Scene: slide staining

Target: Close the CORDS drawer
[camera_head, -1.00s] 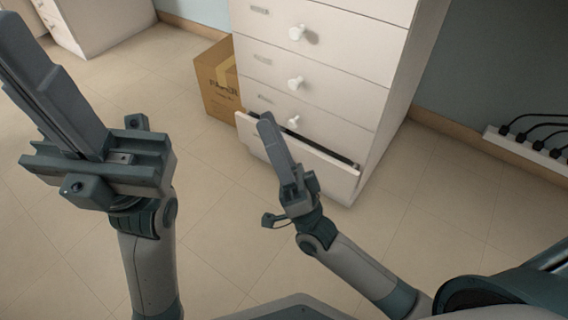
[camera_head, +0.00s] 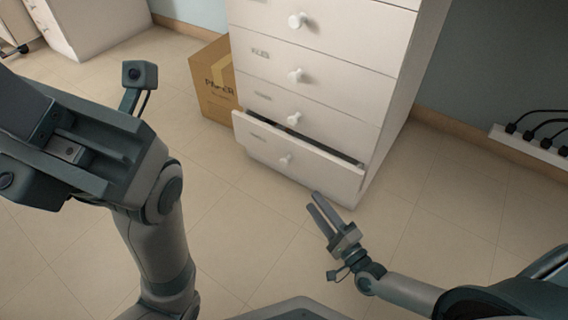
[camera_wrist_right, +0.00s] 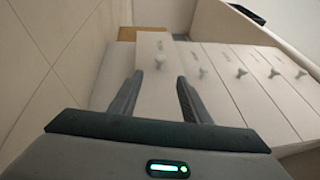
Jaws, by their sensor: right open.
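The bottom drawer (camera_head: 310,172) of the white cabinet stands partly open, with a dark gap along its top edge. Its label is too small to read, so I cannot confirm CORDS. Its round white knob (camera_head: 285,161) is in plain view. My right gripper (camera_head: 314,201) is open and empty, in front of the drawer and low. In the right wrist view, the drawer front (camera_wrist_right: 158,98) and its knob (camera_wrist_right: 160,62) show between and beyond the spread fingers, apparently without contact. My left gripper (camera_head: 70,150) is at the left edge, far from the drawer; its fingertips are out of frame.
Closed drawers (camera_head: 300,110) with knobs are above the bottom one. A cardboard box (camera_head: 212,82) stands left of the cabinet. A white power strip (camera_head: 530,145) with black cords is by the right wall. The tiled floor (camera_head: 440,235) around the cabinet is clear.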

